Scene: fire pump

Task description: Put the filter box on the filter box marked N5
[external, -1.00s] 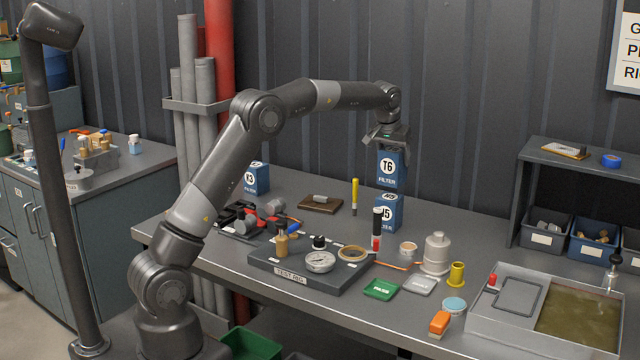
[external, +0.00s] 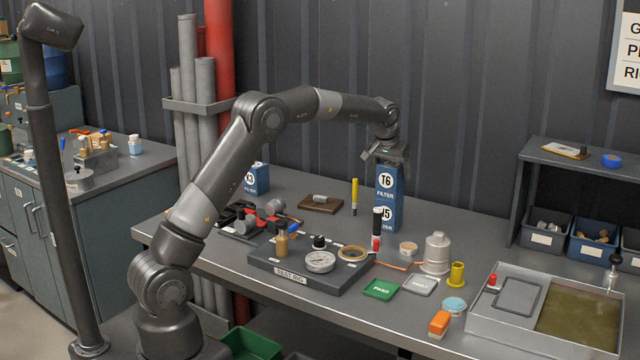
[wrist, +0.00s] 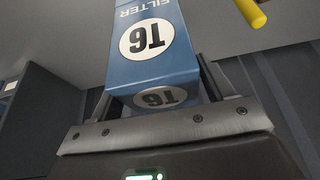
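The N5 label is partly hidden by the black-capped marker in front. My gripper (external: 388,152) is at the top of the T6 box, pointing down. In the wrist view the T6 box (wrist: 155,50) sits between the fingers, and a gap shows beside the right finger, so the gripper (wrist: 168,103) looks open around it.
A red and black marker (external: 377,228) stands close in front of the stack, and a yellow marker (external: 355,196) stands to its left. Another filter box (external: 257,178) is farther left. The test rig (external: 310,262) lies in front.

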